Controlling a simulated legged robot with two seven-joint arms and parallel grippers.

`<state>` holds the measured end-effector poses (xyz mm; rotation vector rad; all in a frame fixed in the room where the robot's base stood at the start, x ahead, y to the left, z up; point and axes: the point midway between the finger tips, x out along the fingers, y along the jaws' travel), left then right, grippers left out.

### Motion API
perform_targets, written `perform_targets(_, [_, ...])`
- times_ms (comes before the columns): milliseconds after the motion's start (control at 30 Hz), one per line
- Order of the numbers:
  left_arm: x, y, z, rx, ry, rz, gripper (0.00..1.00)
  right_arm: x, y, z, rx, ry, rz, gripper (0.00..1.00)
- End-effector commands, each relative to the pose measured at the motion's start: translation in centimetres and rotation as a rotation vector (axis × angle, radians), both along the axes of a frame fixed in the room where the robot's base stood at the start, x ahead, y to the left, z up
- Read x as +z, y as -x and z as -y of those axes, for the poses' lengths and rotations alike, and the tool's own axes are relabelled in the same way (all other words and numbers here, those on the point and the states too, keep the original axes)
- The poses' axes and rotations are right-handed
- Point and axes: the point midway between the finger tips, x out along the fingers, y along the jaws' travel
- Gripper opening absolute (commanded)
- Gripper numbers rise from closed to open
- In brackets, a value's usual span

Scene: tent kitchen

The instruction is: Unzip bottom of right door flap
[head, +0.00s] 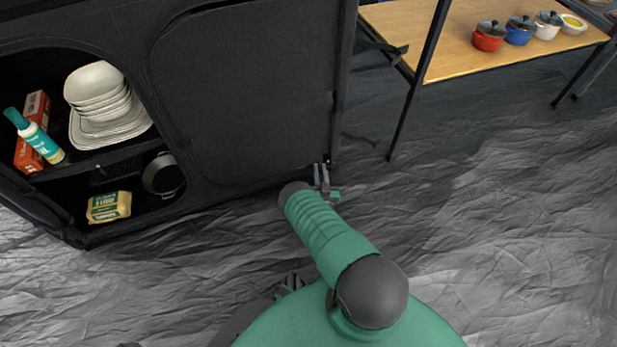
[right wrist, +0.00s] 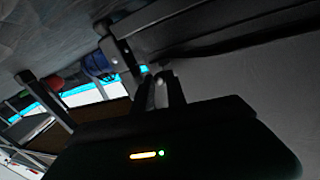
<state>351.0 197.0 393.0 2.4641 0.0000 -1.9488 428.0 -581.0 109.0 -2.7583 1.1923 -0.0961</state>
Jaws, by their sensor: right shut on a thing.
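The right door flap (head: 245,95) is a black fabric panel. It is closed over the right half of the black cabinet, its seam curving around its rounded edge. My right gripper (head: 321,176) is at the flap's lower right corner, close to the floor. It is shut on what looks like the zipper pull, which is too small and covered to make out clearly. In the right wrist view its fingers (right wrist: 165,90) reach up to the dark cabinet edge. My left gripper (head: 291,283) shows partly at the bottom, low and away from the flap; its jaws are unclear.
The cabinet's left side is open, with stacked white dishes (head: 95,90), a bottle (head: 35,135), a dark pot (head: 162,175) and a yellow package (head: 108,207). A wooden table (head: 465,55) with small pots stands at the upper right. The wrinkled grey floor is clear on the right.

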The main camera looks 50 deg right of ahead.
Motion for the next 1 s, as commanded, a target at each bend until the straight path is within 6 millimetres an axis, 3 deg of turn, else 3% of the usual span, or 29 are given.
perform_targets(33, [-0.08, -0.01, 0.00, 0.000, 0.000, 0.000, 1.00, -0.68, 0.61, 0.19, -0.005, -0.012, -0.014, 0.00])
perform_targets(467, [-0.09, 0.00, 0.00, 0.000, 0.000, 0.000, 1.00, -0.61, 0.89, 0.77, -0.010, -0.010, -0.014, 0.00])
perform_targets(500, [-0.09, 0.00, 0.00, 0.000, 0.000, 0.000, 1.00, -0.60, 0.89, 0.78, -0.010, -0.010, -0.014, 0.20])
perform_targets(667, [-0.09, 0.00, 0.00, 0.000, 0.000, 0.000, 1.00, -0.49, 0.75, 0.75, -0.007, -0.009, -0.011, 0.40])
perform_targets(1000, [-0.18, -0.01, 0.00, 0.000, 0.000, 0.000, 1.00, -0.25, 0.17, 0.65, -0.001, -0.005, -0.004, 0.40])
